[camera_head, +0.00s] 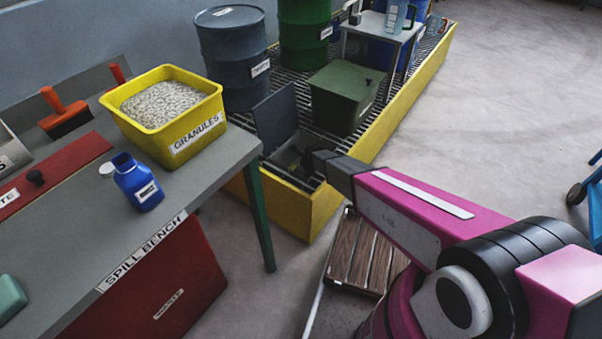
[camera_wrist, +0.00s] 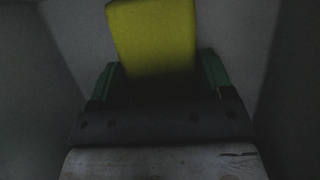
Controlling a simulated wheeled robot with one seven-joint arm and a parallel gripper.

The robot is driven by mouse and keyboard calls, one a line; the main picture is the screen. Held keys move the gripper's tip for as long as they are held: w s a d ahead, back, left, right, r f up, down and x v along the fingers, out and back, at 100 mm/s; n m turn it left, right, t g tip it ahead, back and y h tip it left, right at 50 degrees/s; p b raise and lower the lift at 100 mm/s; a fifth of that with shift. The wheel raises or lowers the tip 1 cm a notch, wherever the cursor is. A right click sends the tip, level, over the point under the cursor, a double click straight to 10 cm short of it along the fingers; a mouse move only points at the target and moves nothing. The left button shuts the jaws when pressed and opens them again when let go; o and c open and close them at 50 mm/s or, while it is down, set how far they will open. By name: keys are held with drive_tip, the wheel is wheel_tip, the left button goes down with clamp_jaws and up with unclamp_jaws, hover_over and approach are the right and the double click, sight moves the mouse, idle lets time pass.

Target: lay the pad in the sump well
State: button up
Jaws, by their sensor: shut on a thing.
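In the wrist view my gripper (camera_wrist: 160,85) is shut on a yellow pad (camera_wrist: 152,38), with a green finger at each side of it. The view is dark, with grey walls close on both sides. In the head view my arm reaches to the sump well (camera_head: 292,155) at the near end of the yellow-edged grated platform, its dark lid (camera_head: 276,118) standing up. My gripper's fingers and the pad are hidden there. I cannot tell whether the pad touches the well's floor.
A dark green box (camera_head: 342,98) stands on the grating just behind the well. The spill bench (camera_head: 225,150) is at the left, with a yellow granules tub (camera_head: 160,130) and a blue bottle (camera_head: 136,182). A wooden slatted board (camera_head: 365,255) lies below my arm.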

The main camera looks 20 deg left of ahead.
drive_tip(key=shift+f, duration=0.1)
drive_tip(key=o, duration=0.9)
drive_tip(key=v, duration=1.2)
drive_tip(key=shift+d, duration=0.1)
